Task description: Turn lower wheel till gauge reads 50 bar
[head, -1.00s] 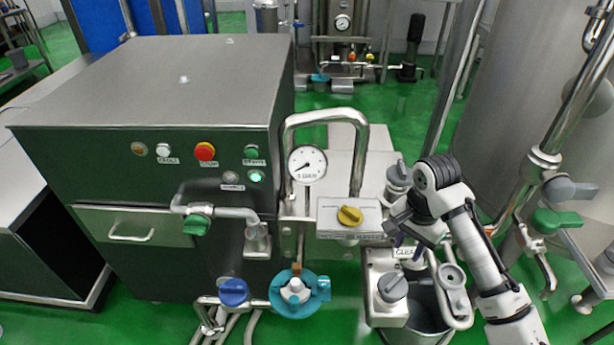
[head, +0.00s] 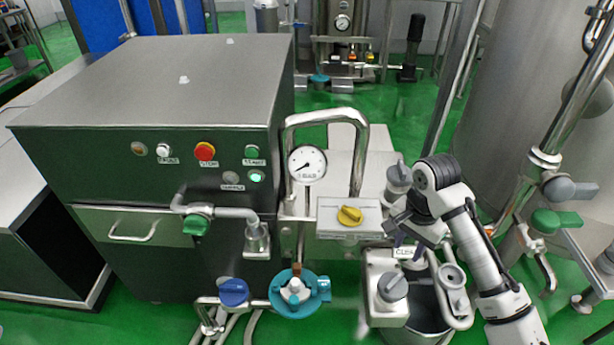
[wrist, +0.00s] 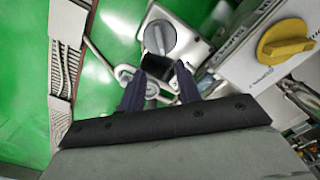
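A round white gauge (head: 307,164) stands on the steel pipework; its thin needle points to the lower left, and its scale is too small to read. A grey round knob (head: 392,287) sits low on a steel block, with another grey knob (head: 398,174) higher up. A teal wheel-like fitting (head: 296,291) is also low, left of the block. I cannot tell which one is the lower wheel. My gripper (head: 398,229) hangs above the lower grey knob, apart from it. In the wrist view its two dark fingers (wrist: 160,88) are spread with nothing held, and a grey knob (wrist: 160,37) lies beyond them.
A yellow knob (head: 350,215) on a labelled panel is close left of my gripper. A bent steel pipe (head: 361,150) rises behind it. A large tank (head: 530,90) stands at right.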

